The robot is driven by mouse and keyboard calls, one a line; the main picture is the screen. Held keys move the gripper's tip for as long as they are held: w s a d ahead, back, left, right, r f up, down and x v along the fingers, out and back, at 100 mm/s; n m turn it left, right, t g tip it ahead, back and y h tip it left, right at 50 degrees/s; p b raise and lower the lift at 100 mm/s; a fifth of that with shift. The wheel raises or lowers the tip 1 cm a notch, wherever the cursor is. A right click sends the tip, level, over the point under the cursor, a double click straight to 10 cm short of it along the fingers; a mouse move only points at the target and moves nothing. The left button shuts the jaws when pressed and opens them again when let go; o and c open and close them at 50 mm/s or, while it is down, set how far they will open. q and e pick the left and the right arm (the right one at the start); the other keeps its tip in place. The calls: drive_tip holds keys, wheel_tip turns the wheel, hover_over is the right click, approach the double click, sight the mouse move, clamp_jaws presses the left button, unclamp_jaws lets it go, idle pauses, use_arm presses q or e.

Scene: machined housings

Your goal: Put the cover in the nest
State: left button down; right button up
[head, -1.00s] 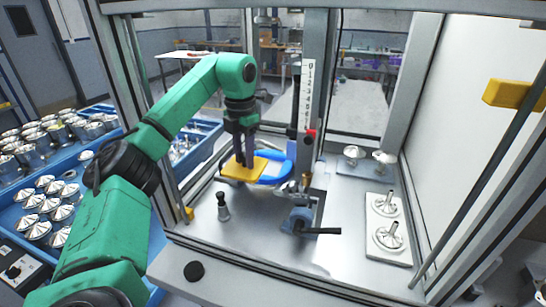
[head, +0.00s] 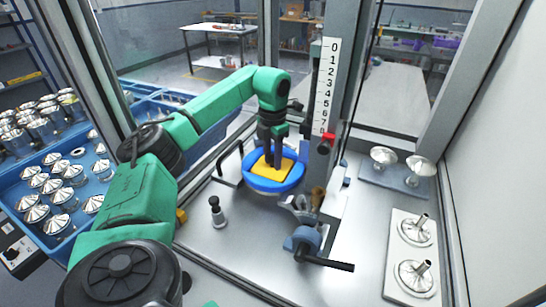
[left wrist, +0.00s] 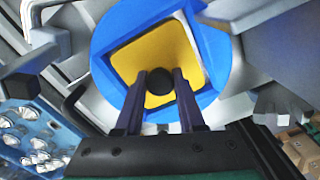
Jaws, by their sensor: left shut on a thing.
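The yellow square cover (head: 286,169) is over the blue round nest (head: 262,184), within its outline. In the left wrist view the cover (left wrist: 140,62) lies inside the square opening of the blue nest (left wrist: 108,70), with a thin pale strip along its right side. I cannot tell whether it sits fully down or just above. My left gripper (head: 274,163) points down, shut on the cover's dark knob, which shows between the fingertips in the wrist view (left wrist: 159,90). My right gripper is not in view.
A post with a number scale (head: 327,85) stands right behind the nest, with a blue clamp and dark handle (head: 304,241) in front. A small dark-topped pin (head: 216,212) stands front left. Metal funnel-like parts sit on a pale plate (head: 400,292) at right. A blue tray (head: 75,215) of metal housings is at left.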

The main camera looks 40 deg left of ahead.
use_arm(q)
drive_tip(key=c, duration=0.5)
unclamp_jaws()
drive_tip(key=shift+s, duration=0.1)
drive_tip(key=shift+f, duration=0.1)
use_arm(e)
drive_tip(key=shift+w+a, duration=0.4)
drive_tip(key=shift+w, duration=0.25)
use_arm(q)
drive_tip(key=shift+r, duration=0.5)
wheel_tip(320, 180, up, 6)
drive_tip(key=shift+f+b, duration=0.1)
drive_tip(key=shift+b, duration=0.2)
wheel_tip(320, 180, up, 6)
drive_tip(key=p, duration=0.3)
drive_tip(key=shift+f, duration=0.2)
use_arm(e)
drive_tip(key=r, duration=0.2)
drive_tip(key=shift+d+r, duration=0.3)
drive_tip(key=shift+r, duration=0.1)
